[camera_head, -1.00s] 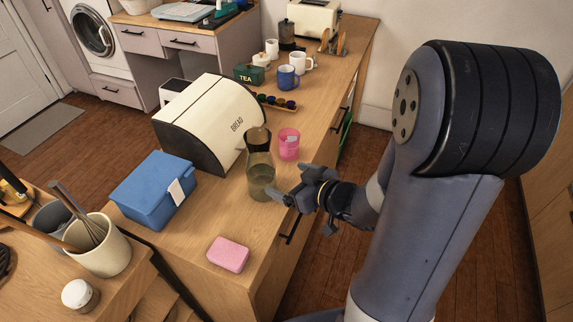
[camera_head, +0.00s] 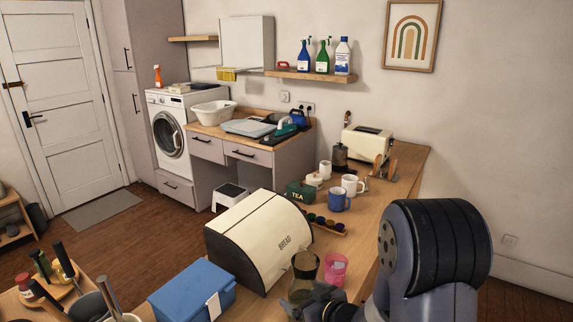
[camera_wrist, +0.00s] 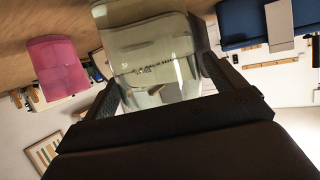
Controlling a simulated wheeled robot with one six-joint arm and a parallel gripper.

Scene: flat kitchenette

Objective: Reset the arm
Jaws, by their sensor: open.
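In the wrist view my gripper (camera_wrist: 158,82) is open, with one finger at each side of the carafe (camera_wrist: 150,45). The carafe shows between the fingers; whether they touch it I cannot tell. My arm's upper part fills the lower right of the head view. The lower arm is mostly cut off there.
A pink cup (camera_head: 335,268) stands just right of the carafe. A bread bin (camera_head: 260,238) and a blue box (camera_head: 193,292) are to the left. Mugs (camera_head: 338,199), a tea tin (camera_head: 299,191) and a toaster (camera_head: 366,143) stand farther back. Open floor (camera_head: 130,235) lies at left.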

